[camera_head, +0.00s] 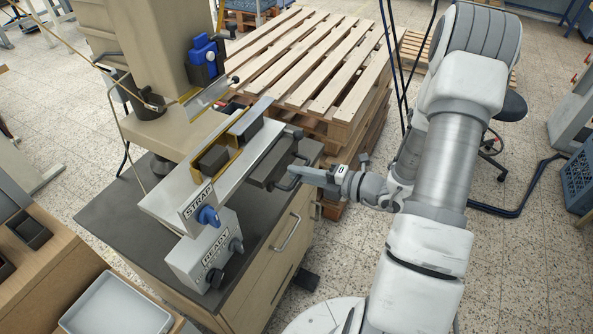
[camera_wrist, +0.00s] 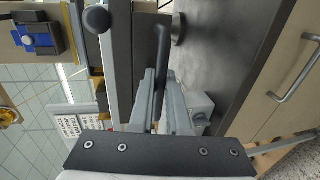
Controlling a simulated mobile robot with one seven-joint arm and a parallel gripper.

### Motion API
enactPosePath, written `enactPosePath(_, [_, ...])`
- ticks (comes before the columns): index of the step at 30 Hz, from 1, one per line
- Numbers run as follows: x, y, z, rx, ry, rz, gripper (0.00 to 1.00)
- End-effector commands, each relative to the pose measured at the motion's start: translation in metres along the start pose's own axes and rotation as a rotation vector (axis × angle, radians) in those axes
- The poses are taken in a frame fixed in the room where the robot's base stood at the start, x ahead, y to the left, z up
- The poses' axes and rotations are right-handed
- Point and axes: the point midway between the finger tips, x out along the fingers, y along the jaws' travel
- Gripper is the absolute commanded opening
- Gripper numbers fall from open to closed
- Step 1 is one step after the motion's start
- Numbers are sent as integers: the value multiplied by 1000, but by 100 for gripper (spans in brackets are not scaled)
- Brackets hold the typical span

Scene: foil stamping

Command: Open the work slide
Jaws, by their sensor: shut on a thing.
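The stamping machine (camera_head: 225,165) stands on a dark-topped cabinet, with a beige press column behind its sloping silver bed. The dark grey work slide (camera_head: 268,168) sticks out from the bed's right side and carries a dark bar handle (camera_head: 287,185). My gripper (camera_head: 297,174) reaches in from the right and is shut on this handle. In the wrist view the handle (camera_wrist: 161,50) runs between the two grey fingers of my gripper (camera_wrist: 160,85). The slide (camera_wrist: 121,60) shows there as a dark strip left of the handle.
A cabinet drawer handle (camera_head: 287,232) is below the slide. Wooden pallets (camera_head: 320,60) are stacked behind. A wooden bench with a pale tray (camera_head: 117,306) is at lower left.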

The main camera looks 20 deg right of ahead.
Motion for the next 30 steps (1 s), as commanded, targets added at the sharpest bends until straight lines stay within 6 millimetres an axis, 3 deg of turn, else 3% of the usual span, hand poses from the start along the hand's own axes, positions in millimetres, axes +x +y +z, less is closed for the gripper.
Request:
enactPosePath(5, [-4,-3,1,4,-7,-8,0])
enactPosePath(6, [-4,-3,1,4,-7,-8,20])
enactPosePath(10, [-3,-2,1,4,-6,-7,44])
enactPosePath(23, [-3,-1,1,2,-4,-4,44])
enactPosePath(26, [-9,-1,1,2,-6,-5,44])
enactPosePath(30, [-32,0,2,2,-9,-5,44])
